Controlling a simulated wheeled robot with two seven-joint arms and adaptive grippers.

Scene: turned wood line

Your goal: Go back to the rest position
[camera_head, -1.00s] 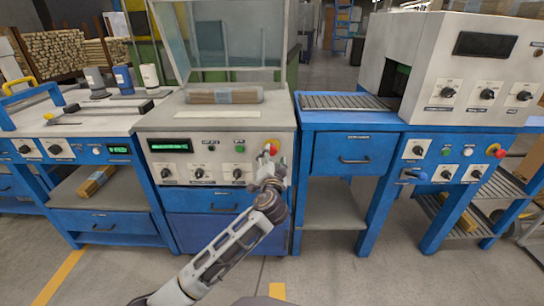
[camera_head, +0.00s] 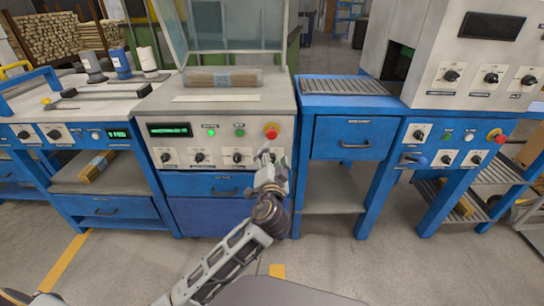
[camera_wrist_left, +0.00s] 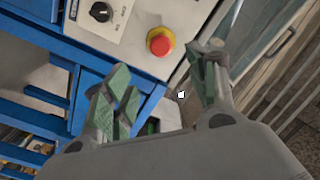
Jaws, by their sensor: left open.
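My left gripper (camera_head: 270,160) is in front of the middle machine's control panel (camera_head: 222,146), below its red mushroom button (camera_head: 271,131) and apart from it. In the left wrist view the gripper (camera_wrist_left: 163,88) has its two green-padded fingers spread, with nothing between them. The red button on its yellow collar (camera_wrist_left: 160,41) shows beyond the fingertips. A green lamp (camera_head: 211,132) on the panel is lit. My right gripper is in neither view.
A wrapped bundle (camera_head: 224,77) lies on the middle machine under a raised clear cover (camera_head: 232,27). A blue drawer unit (camera_head: 352,138) and a white-topped machine (camera_head: 480,60) stand to the right. Open floor (camera_head: 335,262) lies in front.

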